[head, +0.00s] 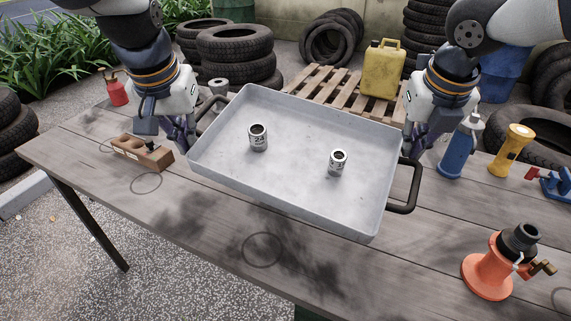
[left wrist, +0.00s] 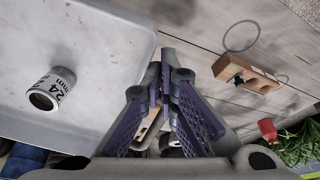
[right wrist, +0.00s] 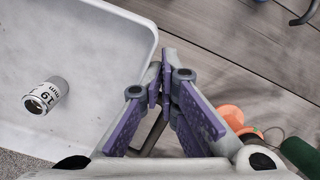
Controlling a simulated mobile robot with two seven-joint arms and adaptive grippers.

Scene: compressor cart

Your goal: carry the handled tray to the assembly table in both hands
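The grey handled tray (head: 300,185) is at the centre of the head view, over the wooden table; whether it touches the wood I cannot tell. A 24 mm socket (head: 258,138) and a 19 mm socket (head: 338,162) stand upright in it. My left gripper (head: 188,138) is at the tray's left dark handle (head: 209,108). My right gripper (head: 411,147) is at the right dark handle (head: 415,190). In both wrist views the fingers of the left (left wrist: 161,75) and right (right wrist: 161,75) grippers are nearly together beside the tray wall, apparently closed on the handles; the contacts are partly hidden.
A wooden block (head: 142,153) lies left of the tray. A blue bottle (head: 455,152), a yellow flashlight (head: 510,150) and an orange tool (head: 490,265) stand to the right. A pallet with a yellow can (head: 382,70) and tyres (head: 238,50) are behind. The table front is clear.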

